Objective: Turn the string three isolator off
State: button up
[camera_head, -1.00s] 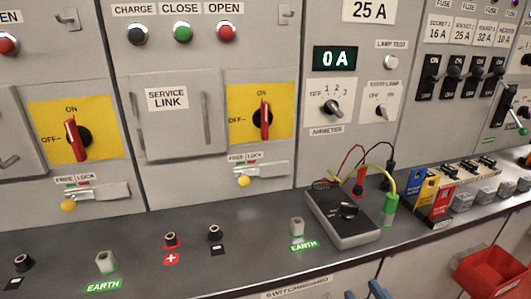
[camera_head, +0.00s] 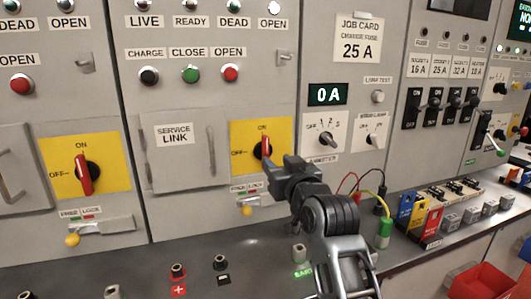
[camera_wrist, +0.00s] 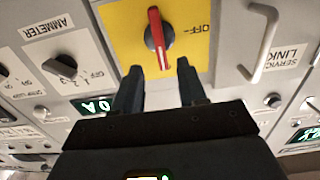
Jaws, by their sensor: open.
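A rotary isolator with a red handle (camera_head: 265,146) sits on a yellow plate (camera_head: 240,135) beside the service link door. Its handle stands upright at ON. No string number is readable on it. My gripper (camera_head: 281,166) is open and empty just in front of the plate's lower right part, hiding that corner. In the wrist view, which is inverted, the red handle (camera_wrist: 157,38) lies just beyond and between my open fingertips (camera_wrist: 158,68), apart from them. A second isolator with a red handle (camera_head: 84,174) stands farther left, also upright at ON.
A free/lock slide with a yellow knob (camera_head: 247,210) is below the near isolator. The service link door (camera_head: 180,155) has a protruding handle. The ammeter knob (camera_head: 328,139) is to the right. A green-tipped lead (camera_head: 384,234) and coloured blocks (camera_head: 420,212) stand on the bench.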

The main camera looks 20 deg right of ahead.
aim_at(267, 152)
jog(key=shift+w+p, duration=0.6)
jog(key=shift+w, duration=3.25)
jog(key=shift+c, duration=0.3)
grip_shut()
